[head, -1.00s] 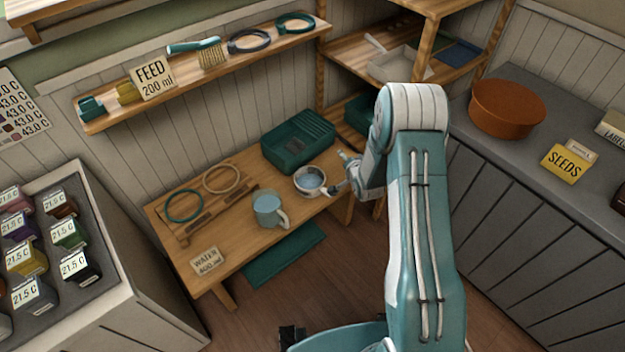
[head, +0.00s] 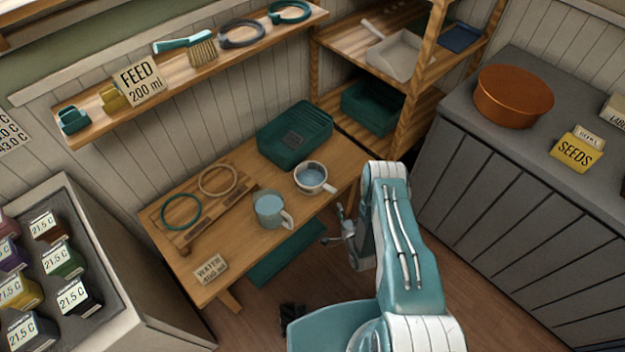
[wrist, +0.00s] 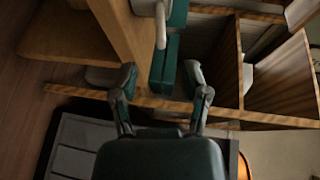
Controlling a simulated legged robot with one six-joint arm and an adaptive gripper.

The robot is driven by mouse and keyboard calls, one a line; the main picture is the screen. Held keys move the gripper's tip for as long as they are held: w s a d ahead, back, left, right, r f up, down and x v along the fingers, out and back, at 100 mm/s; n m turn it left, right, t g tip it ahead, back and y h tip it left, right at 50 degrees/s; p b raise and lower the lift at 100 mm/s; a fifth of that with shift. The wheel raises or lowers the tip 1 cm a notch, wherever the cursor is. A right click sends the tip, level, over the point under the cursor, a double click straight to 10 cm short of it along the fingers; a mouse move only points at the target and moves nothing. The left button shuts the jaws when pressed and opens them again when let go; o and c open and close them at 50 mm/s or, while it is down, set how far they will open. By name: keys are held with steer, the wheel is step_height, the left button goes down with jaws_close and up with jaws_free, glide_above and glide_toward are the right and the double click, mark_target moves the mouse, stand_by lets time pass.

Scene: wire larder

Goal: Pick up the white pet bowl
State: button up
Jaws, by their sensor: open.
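The white pet bowl (head: 311,189) stands upright on the wooden bench (head: 222,262), near its right end, with a bluish-grey inside. My gripper (head: 333,225) is in front of the bench edge, below and to the right of the bowl in the head view, apart from it. In the wrist view my gripper (wrist: 162,80) has its two fingers spread with nothing between them. A pale piece at the top edge of that view is cut off, and I cannot tell what it is.
A blue-grey jug (head: 268,211) stands left of the bowl, and a green crate (head: 290,152) behind it. Two rings and a water label (head: 209,270) lie further left. A wooden shelf unit (head: 405,130) and a grey counter (head: 455,120) stand to the right.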

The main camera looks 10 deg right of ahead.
mark_target(332, 190)
steer(key=x, duration=0.9)
steer(key=shift+w+d+f, duration=0.1)
steer(key=shift+w+d, duration=0.05)
steer(key=shift+w, duration=0.2)
jaws_close()
